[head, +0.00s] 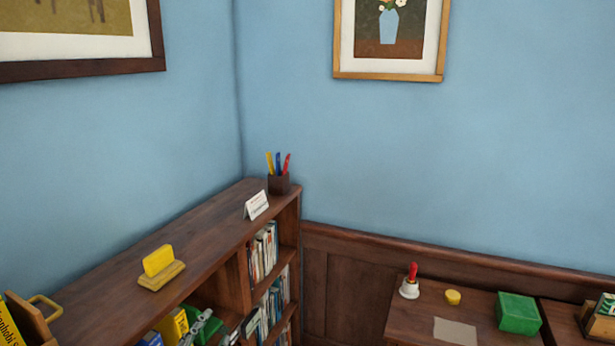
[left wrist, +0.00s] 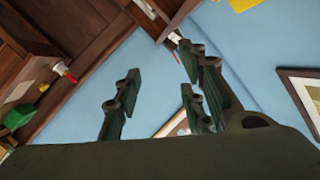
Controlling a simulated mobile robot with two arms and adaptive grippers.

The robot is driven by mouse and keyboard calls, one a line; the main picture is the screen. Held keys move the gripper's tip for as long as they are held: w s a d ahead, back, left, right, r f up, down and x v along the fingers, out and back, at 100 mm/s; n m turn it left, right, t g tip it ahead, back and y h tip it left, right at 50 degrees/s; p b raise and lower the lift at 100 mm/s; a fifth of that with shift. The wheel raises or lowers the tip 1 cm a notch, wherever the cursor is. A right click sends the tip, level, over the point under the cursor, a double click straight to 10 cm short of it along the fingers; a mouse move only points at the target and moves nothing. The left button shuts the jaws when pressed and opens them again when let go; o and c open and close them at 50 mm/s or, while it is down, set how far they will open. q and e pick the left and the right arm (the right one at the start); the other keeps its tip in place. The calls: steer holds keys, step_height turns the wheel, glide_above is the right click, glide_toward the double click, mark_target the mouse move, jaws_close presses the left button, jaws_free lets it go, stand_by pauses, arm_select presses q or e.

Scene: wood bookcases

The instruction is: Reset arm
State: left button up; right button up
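My left gripper (head: 203,326) shows small at the bottom of the head view, low in front of the dark wood bookcase (head: 205,230), partly cut off by the frame edge. In the left wrist view its dark fingers (left wrist: 160,105) stand apart, with nothing held between them. The view there is tilted, with blue wall behind the fingers. My right gripper is in neither view.
The bookcase top holds a yellow block on a stand (head: 160,268), a white card (head: 256,205) and a pen cup (head: 279,184).

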arm_select(q)
steer(key=s+a+f+n+g, duration=0.1)
steer(key=s+f+n+g, duration=0.35)
steer(key=s+f, duration=0.8)
steer(key=s+a+f+n+g, duration=0.1)
steer(key=s+f+n+g, duration=0.1)
steer(key=s+f+g, duration=1)
steer(key=s+f+t+b, duration=0.1)
steer(key=s+f+b, duration=0.1)
steer(key=f, duration=1.1)
steer(key=s+f+t+b, duration=0.2)
steer(key=f, duration=1)
steer(key=s+a+f+b, duration=0.1)
steer(key=s+f+b, duration=0.1)
steer(key=s+f, duration=0.6)
steer(key=s+a+f+g+b, duration=0.1)
steer(key=s+f+b, duration=0.1)
steer(key=s+f, duration=0.7)
step_height(320, 180, down, 4)
steer(key=shift+s+a+f+m+y, duration=0.25)
steer(key=shift+a+m+y, duration=0.1)
steer(key=shift+m, duration=0.1)
steer(key=shift+w+g, duration=0.1)
steer(key=shift+g, duration=0.15)
